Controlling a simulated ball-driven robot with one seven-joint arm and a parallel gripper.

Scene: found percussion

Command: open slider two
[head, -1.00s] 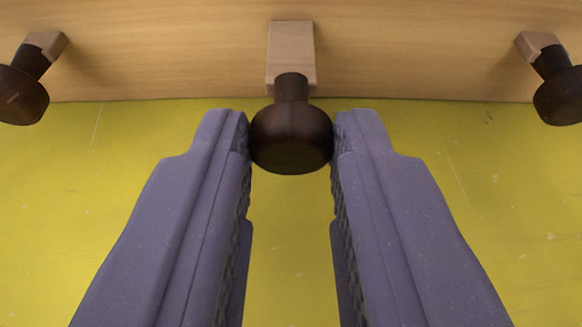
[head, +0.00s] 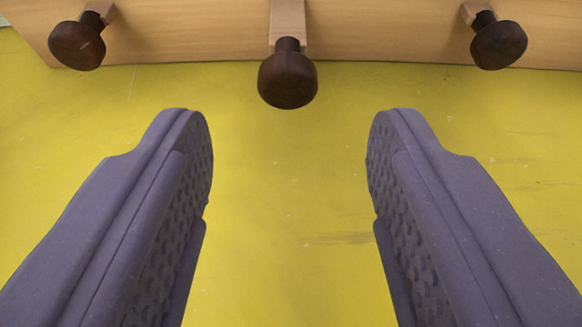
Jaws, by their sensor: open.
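Three dark brown round knobs show along a pale wooden board (head: 190,30) at the top of the head view. The middle knob (head: 287,80) sits on a light wooden slider piece (head: 287,20) that runs down over the board's edge. The left knob (head: 77,45) and the right knob (head: 499,45) sit on similar, less visible light pieces. Which of them is slider two is not marked. My gripper (head: 290,145) is wide open and empty, its two grey-blue fingers apart. The middle knob lies beyond the fingertips, roughly centred between them and touching neither.
A scuffed yellow surface (head: 290,220) fills the view below the board and between my fingers. It is clear there. The left and right knobs stand beyond the fingertips on either side.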

